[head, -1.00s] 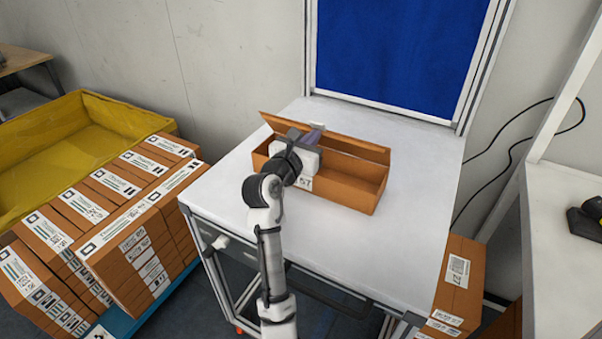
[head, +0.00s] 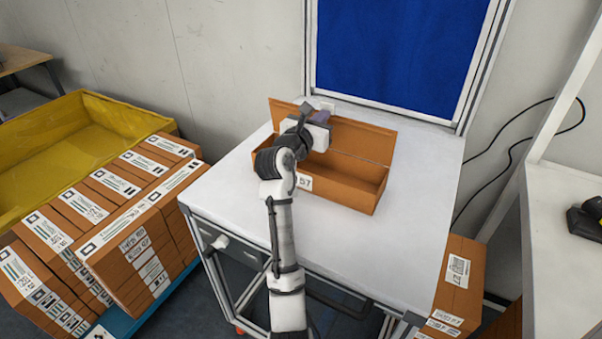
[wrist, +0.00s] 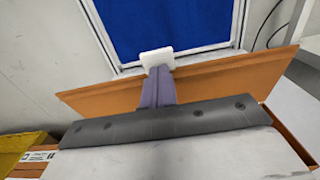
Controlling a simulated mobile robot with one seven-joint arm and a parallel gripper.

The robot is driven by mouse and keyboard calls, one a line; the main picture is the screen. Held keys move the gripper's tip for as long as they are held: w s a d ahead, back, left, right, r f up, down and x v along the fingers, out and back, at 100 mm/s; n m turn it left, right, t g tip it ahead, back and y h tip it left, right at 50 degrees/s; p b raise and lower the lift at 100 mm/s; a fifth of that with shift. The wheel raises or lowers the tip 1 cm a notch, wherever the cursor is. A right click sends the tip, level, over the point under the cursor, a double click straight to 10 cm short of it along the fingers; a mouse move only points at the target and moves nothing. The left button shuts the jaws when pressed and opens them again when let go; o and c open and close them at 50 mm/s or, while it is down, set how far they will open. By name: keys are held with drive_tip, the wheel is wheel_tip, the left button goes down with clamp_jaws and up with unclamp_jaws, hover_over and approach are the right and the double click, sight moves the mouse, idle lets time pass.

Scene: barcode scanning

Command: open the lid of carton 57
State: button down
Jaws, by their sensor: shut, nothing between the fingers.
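Carton 57 (head: 345,189) is a long brown box on the white table, with a "57" label on its front. Its lid (head: 360,138) stands raised along the back edge, tilted backward, and the inside shows at the right. My gripper (head: 325,114) is over the left part of the carton, against or very near the inner face of the lid. In the wrist view the shut fingers (wrist: 158,85) lie in front of the lid (wrist: 215,84), their pale tip near its top edge. My arm hides the carton's left part.
The white table (head: 425,195) has free room right of the carton. A blue panel (head: 400,55) stands behind it. Stacked labelled cartons (head: 130,215) and a yellow bin (head: 75,135) are at the left. More cartons (head: 455,285) stand at the lower right.

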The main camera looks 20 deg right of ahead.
sight(328, 107)
drive_tip(key=shift+w+d+r, duration=0.3)
drive_tip(key=shift+w+d, duration=0.3)
drive_tip(key=shift+d, duration=0.15)
drive_tip(key=shift+w+d+r, duration=0.25)
drive_tip(key=shift+w+d, duration=0.35)
drive_tip(key=shift+d, duration=0.15)
drive_tip(key=v, duration=0.6)
idle(0.4)
